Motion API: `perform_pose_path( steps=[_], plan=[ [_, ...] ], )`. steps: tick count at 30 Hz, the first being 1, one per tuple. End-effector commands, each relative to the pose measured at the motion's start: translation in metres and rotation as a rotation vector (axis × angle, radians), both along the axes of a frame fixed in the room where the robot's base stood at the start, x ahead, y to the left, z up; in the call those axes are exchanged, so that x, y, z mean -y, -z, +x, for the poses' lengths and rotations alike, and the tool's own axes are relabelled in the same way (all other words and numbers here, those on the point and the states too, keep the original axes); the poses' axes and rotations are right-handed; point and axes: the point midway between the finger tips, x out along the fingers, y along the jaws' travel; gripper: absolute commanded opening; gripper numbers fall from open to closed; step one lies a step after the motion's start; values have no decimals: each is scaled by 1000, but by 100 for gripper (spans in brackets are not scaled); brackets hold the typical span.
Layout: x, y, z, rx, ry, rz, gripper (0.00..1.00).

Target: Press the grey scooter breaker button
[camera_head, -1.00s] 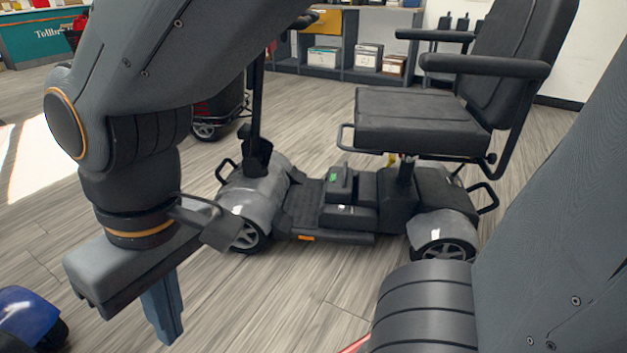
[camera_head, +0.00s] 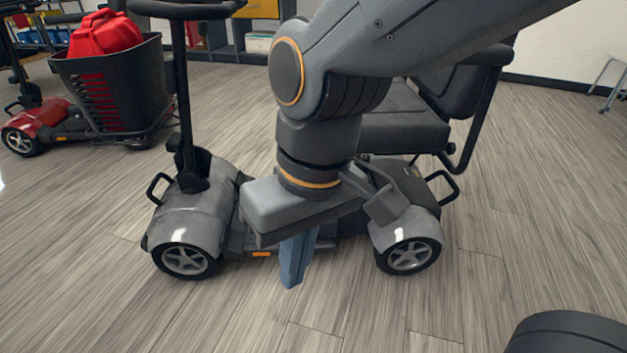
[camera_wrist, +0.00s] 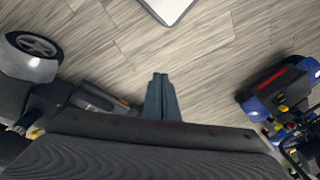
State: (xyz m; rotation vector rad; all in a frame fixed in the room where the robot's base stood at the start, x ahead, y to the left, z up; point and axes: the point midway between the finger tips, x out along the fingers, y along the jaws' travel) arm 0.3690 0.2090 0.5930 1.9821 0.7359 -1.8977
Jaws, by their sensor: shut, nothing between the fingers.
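The grey scooter (camera_head: 192,217) stands on the wood floor in the middle of the head view, its seat and mid-deck largely behind my arm. One of its wheels and a grey fender (camera_wrist: 30,62) show at the left of the wrist view. I cannot make out the breaker button in either current view; my arm covers much of the deck. My gripper (camera_head: 292,284) points down in front of the scooter's near side, its blue fingers shut and empty. In the wrist view the fingers (camera_wrist: 161,78) point over bare floor, apart from the scooter.
A red scooter (camera_head: 22,142) with a black basket (camera_head: 118,85) holding a red can (camera_head: 103,35) stands at the left. A blue scooter (camera_wrist: 268,95) is at the right of the wrist view. A stool (camera_head: 612,75) stands far right. The floor in front is clear.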

Motion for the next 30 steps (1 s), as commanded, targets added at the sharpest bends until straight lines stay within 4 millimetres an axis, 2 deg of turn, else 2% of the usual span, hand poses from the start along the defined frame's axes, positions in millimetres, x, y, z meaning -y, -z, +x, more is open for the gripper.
perform_pose_path(
  steps=[9, 14, 17, 21, 24, 30],
  plan=[
    [-1, 0, 1, 1, 1, 2, 0],
    [-22, 6, 20, 22, 29, 46, 0],
    [-53, 15, 49, 59, 75, 106, 0],
    [-104, 35, 105, 139, 178, 203, 0],
    [-134, 53, 148, 209, 260, 259, 0],
    [-170, 97, 230, 375, 430, 325, 0]
  ],
)
